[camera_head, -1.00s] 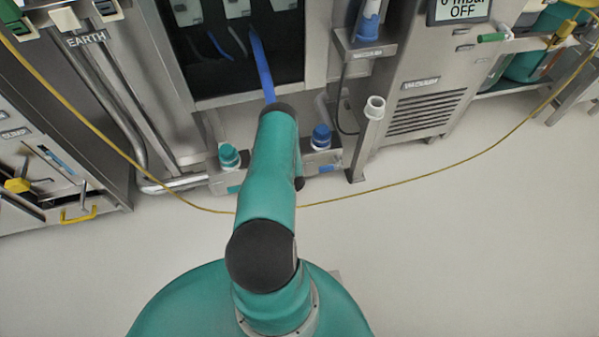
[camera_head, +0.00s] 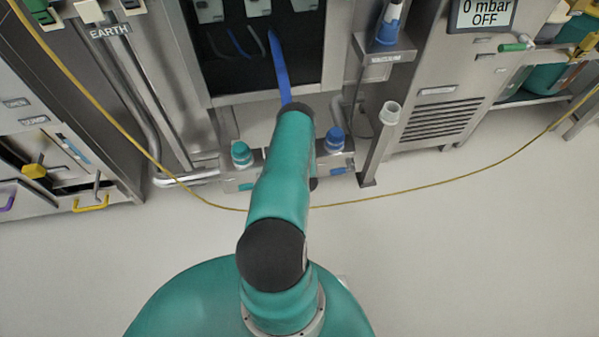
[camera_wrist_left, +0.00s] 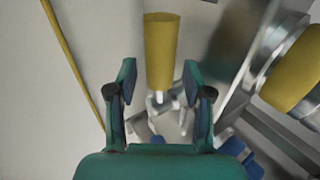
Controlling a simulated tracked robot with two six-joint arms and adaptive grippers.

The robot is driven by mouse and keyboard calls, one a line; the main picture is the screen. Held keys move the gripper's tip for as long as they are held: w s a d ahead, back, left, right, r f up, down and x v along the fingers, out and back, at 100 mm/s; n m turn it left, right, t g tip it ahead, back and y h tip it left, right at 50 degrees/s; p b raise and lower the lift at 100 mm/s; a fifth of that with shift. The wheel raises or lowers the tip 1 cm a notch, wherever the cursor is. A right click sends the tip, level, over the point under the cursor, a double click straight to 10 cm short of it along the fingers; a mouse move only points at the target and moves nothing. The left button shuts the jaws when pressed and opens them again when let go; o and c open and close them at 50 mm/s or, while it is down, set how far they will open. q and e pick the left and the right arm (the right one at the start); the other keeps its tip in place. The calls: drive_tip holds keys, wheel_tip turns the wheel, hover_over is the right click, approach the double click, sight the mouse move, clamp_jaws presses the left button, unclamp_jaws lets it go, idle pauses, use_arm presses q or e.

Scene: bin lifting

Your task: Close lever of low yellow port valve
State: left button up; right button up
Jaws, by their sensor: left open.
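In the left wrist view, my left gripper (camera_wrist_left: 161,75) is open, with its two teal fingers apart. A yellow cylindrical piece (camera_wrist_left: 161,48) shows between and beyond the fingertips, with a small metal fitting at its lower end. I cannot tell whether it is the valve's lever. A larger yellow cylinder (camera_wrist_left: 293,70) on a round metal flange stands to the right of the fingers. No finger visibly touches either yellow piece. The head view shows a teal arm of mine but no gripper. My right gripper is not in view.
In the head view, a steel cabinet (camera_head: 430,105) stands at the back, and a yellow cable (camera_head: 440,184) hangs across the front. A green-topped port (camera_head: 241,154) and a blue-topped port (camera_head: 334,140) sit low behind my arm. The floor (camera_head: 470,260) at the right is clear.

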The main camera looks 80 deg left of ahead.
use_arm(q)
drive_tip(key=v, duration=1.2)
drive_tip(key=shift+w, duration=0.15)
